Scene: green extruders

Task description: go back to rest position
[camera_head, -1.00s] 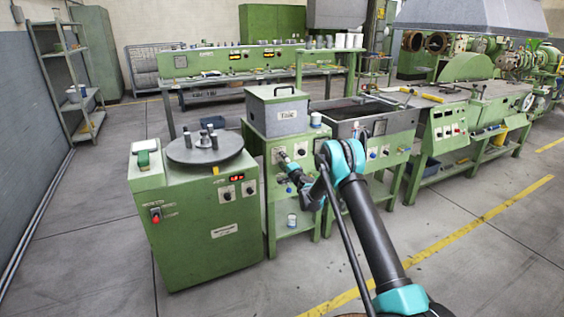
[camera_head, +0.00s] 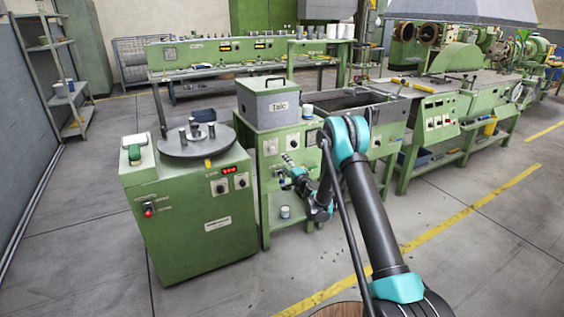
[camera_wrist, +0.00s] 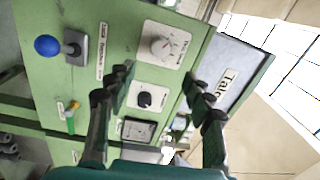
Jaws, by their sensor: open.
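My gripper (camera_wrist: 155,105) is open and empty in the wrist view, its two dark fingers spread apart. Behind it is a green panel with a white dial (camera_wrist: 163,44), a black knob (camera_wrist: 145,99) and a blue ball-ended lever (camera_wrist: 47,45). In the head view my gripper (camera_head: 289,165) is small, in front of the green cabinet under the grey Talc box (camera_head: 265,104). Whether the fingers touch the panel cannot be told. My arm is bent and reaches forward from the bottom right.
A green machine (camera_head: 190,220) with a round grey turntable stands to the left. A small jar (camera_head: 284,212) sits on the cabinet's lower shelf. A long green bench (camera_head: 430,125) extends at the right. The grey floor in front is mostly clear.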

